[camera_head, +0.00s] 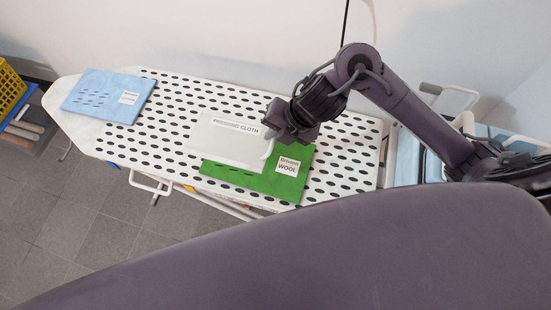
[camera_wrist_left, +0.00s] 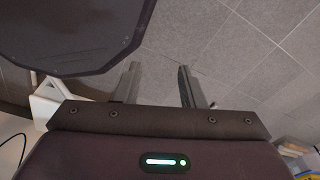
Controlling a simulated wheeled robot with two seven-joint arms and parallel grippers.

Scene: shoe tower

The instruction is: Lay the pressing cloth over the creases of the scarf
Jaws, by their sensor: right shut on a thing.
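The pale grey pressing cloth (camera_head: 222,144), labelled "PRESSING CLOTH", is over the ironing board in the head view. Its lower right part overlaps the upper left of the green scarf (camera_head: 258,183), which carries a white "WOOL" label. Much of the scarf's lower and right part shows, with some dark marks near its lower left. My right gripper (camera_head: 268,151) is shut on the cloth's right edge. I cannot tell whether the cloth is resting or slightly raised. My left gripper (camera_wrist_left: 158,86) is open and empty above the grey floor in the left wrist view.
The white ironing board (camera_head: 160,171) has black oval spots. A folded blue cloth (camera_head: 88,86) with a label lies at its left end. A yellow basket (camera_head: 10,88) stands at the far left. The board's right end is bare.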

